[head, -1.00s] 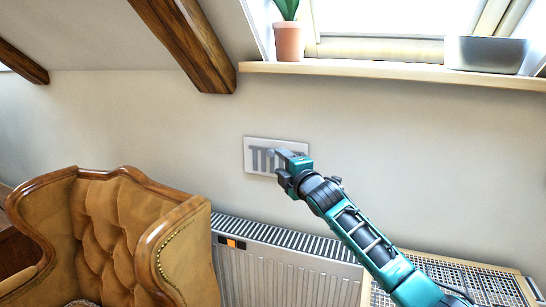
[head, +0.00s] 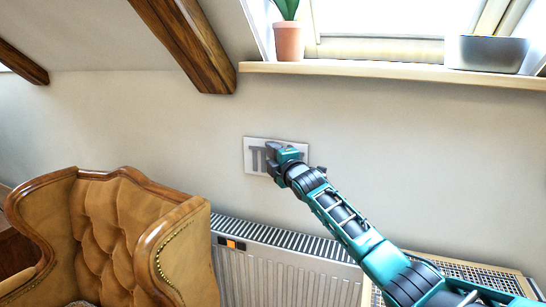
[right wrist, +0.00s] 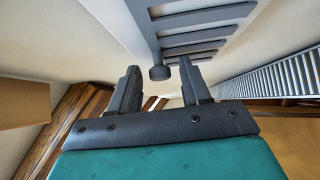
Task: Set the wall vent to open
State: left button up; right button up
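The wall vent (head: 251,146) is a pale plate with dark grey slats, on the wall below the window sill. My right gripper (head: 270,154) is in front of its middle and hides part of it. In the right wrist view, the vent's grey slats (right wrist: 195,40) run across the top, with a dark round knob (right wrist: 159,73) on a bar. The right gripper's two fingers (right wrist: 160,80) are apart, and the knob shows in the gap between their tips. I cannot tell whether they touch it. My left gripper is not in view.
A white radiator (head: 285,270) stands below the vent. A tan tufted armchair (head: 110,225) is at the left. Above are the window sill (head: 370,72) with a potted plant (head: 288,40) and a grey container (head: 486,53), plus a slanted wooden beam (head: 185,45).

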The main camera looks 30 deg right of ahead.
grip_shut()
dwell(0.4)
jog(key=shift+w+a, duration=0.55)
jog(key=shift+w, duration=0.05)
jog(key=shift+r, duration=0.1)
jog(key=shift+c, duration=0.4)
grip_release()
jog(key=shift+w+a, duration=0.1)
jog(key=shift+o, duration=0.9)
